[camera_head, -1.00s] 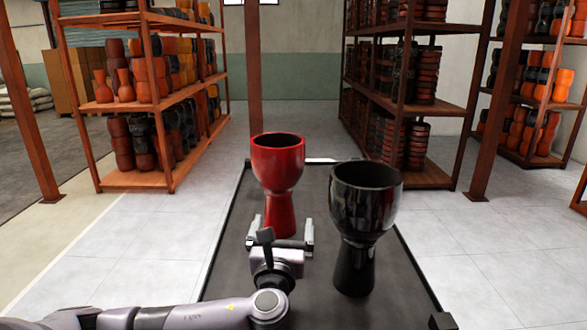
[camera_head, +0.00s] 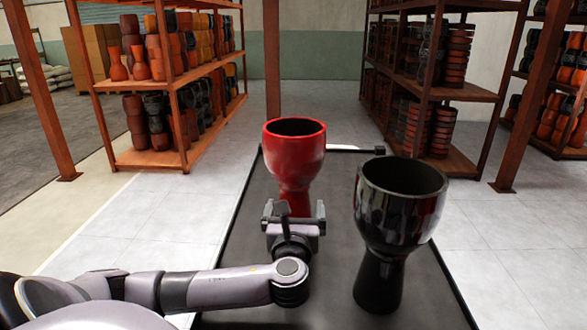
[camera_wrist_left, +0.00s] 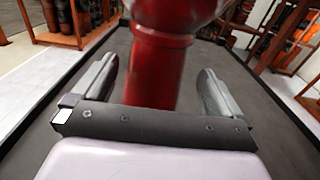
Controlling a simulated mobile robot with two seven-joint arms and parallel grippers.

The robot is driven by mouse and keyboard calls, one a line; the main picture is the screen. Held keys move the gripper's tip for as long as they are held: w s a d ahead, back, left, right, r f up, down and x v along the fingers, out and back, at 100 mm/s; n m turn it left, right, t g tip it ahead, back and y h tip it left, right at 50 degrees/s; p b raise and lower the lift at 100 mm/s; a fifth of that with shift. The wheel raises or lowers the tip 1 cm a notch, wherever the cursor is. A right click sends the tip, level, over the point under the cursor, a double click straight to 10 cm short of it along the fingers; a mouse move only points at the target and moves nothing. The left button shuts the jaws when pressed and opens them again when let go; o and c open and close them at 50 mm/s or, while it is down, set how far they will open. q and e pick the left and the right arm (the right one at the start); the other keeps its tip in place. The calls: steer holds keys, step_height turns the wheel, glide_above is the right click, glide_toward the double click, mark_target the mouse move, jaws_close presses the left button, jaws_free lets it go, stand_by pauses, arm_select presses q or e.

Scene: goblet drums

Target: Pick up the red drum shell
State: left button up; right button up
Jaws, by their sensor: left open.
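The red drum shell (camera_head: 295,155) stands upright on a dark flat surface (camera_head: 310,285), its wide bowl up and its narrow stem down. My left gripper (camera_head: 293,215) is at the near side of its stem, hiding the lower part in the head view. In the left wrist view the red drum shell (camera_wrist_left: 157,70) rises between the two open fingers of my left gripper (camera_wrist_left: 155,85), with a gap on each side. My right gripper is not in view.
A black goblet drum shell (camera_head: 395,215) stands upright just right of the red one, close to my left gripper. Shelves with many drums stand at the back left (camera_head: 170,160) and back right (camera_head: 455,165). Pale tiled floor lies around the dark surface.

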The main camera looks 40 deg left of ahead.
mark_target(294, 197)
arm_select(q)
steer(key=shift+x, duration=2.35)
steer(key=shift+s+a+f, duration=0.1)
steer(key=shift+s+a, duration=0.05)
steer(key=c, duration=1.3)
steer(key=shift+c, duration=0.5)
steer(key=shift+r, duration=0.25)
